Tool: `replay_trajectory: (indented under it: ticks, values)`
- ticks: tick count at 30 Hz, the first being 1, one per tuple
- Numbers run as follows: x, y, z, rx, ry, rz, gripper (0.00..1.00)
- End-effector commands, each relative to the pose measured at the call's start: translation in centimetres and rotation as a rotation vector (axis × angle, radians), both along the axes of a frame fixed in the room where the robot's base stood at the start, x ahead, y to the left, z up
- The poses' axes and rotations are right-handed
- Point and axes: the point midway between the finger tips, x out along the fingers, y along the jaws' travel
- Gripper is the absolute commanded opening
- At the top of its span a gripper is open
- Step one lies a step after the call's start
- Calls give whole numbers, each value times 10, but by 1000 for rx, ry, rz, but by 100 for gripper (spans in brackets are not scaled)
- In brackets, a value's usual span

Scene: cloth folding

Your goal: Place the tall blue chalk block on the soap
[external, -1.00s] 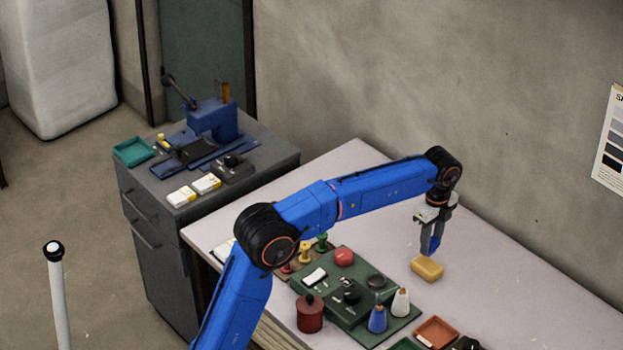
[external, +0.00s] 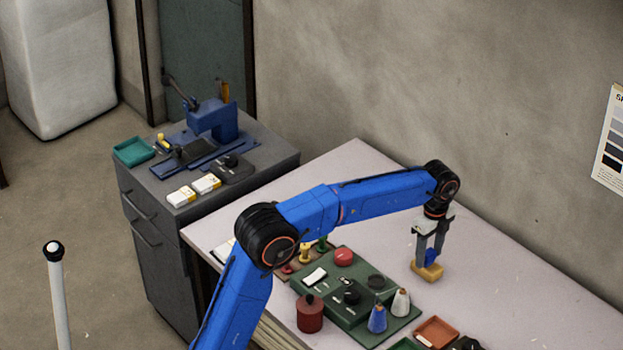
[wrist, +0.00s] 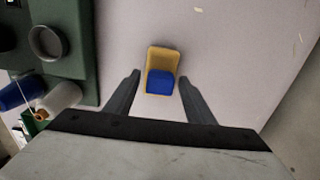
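The soap (external: 428,272) is a tan-yellow block lying flat on the pale table, and it also shows in the wrist view (wrist: 163,55). The blue chalk block (external: 431,256) rests upright on top of the soap. In the wrist view the blue block (wrist: 160,82) covers the nearer part of the soap. My gripper (external: 429,262) is low over the soap, with one finger on each side of the blue block. In the wrist view my gripper (wrist: 159,77) is open, with a gap between each finger and the block.
A green tiered stand (external: 345,300) with several small items is left of the soap. A blue cone (external: 377,319) and a white cone (external: 400,303) stand at its right edge. A red-brown tray (external: 437,331) lies at the front. The table behind and right of the soap is clear.

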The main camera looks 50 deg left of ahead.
Motion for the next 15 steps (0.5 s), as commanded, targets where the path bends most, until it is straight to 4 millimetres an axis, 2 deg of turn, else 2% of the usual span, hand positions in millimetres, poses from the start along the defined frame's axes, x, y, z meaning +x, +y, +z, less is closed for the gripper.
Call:
replay_trajectory:
  ticks: [8, 11, 15]
  values:
    - [0, 0, 8, 0, -1, 0, 49]
    - [1, 0, 21, 0, -3, 0, 49]
    - [1, 0, 47, -1, -3, 0, 49]
